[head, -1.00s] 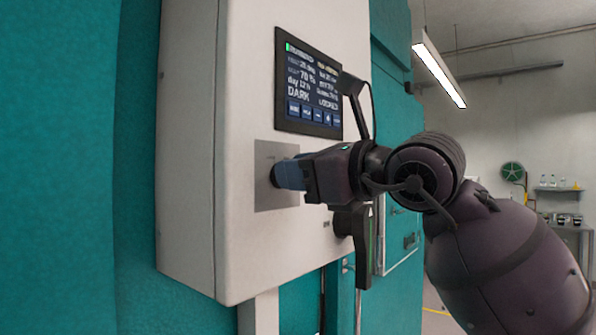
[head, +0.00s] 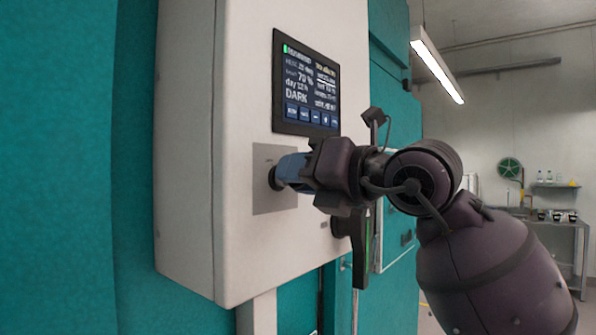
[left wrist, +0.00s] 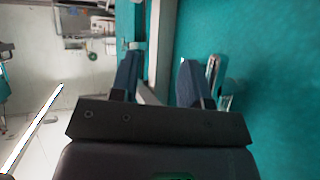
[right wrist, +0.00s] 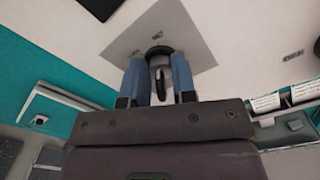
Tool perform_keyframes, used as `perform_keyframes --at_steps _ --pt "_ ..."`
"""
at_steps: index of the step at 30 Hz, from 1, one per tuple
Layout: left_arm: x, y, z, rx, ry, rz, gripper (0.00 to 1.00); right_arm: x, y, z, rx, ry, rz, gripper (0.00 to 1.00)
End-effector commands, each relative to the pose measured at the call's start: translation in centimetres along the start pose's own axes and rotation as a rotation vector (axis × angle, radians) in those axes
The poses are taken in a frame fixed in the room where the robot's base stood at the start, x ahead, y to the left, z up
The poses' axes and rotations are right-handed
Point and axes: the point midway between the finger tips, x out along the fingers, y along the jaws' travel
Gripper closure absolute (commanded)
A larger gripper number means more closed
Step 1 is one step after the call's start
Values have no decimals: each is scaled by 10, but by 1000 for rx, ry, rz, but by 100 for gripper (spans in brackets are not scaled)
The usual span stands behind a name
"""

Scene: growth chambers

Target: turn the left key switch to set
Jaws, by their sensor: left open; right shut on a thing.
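The left key switch (right wrist: 160,62) sits on a grey square plate (head: 262,204) on the front of a white control box (head: 236,90). In the right wrist view, my right gripper (right wrist: 159,68) has its blue fingers on both sides of the key, shut on it. In the head view the same gripper (head: 280,174) reaches the plate from the right and hides most of the switch. The screen (head: 307,85) above shows DARK. My left gripper (left wrist: 157,75) is open and empty in the left wrist view, and is not in the head view.
A black handle (head: 360,240) stands out from the box below and right of my right gripper. Teal chamber walls (head: 60,150) flank the box. A shelf (head: 555,185) and a bench (head: 570,225) stand far off at the right, with open room before them.

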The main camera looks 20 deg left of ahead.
Motion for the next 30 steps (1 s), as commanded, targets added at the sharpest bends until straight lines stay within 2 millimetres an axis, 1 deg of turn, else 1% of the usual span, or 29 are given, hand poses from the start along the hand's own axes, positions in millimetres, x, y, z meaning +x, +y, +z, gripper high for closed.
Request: perform_keyframes --at_steps 6,19,20,21,30 --pt "0 0 -2 0 1 0 57 0 0 1 43 -2 1 98" --pt "-2 0 1 0 -4 -1 57 0 0 1 50 -3 1 98" --pt "-2 0 2 -1 -5 -1 57 0 0 1 50 -3 1 72" --pt "-3 0 2 -1 -7 -1 57 0 0 1 50 -3 1 67" --pt "-3 0 4 -1 -9 -2 57 -2 0 0 50 -2 0 67"
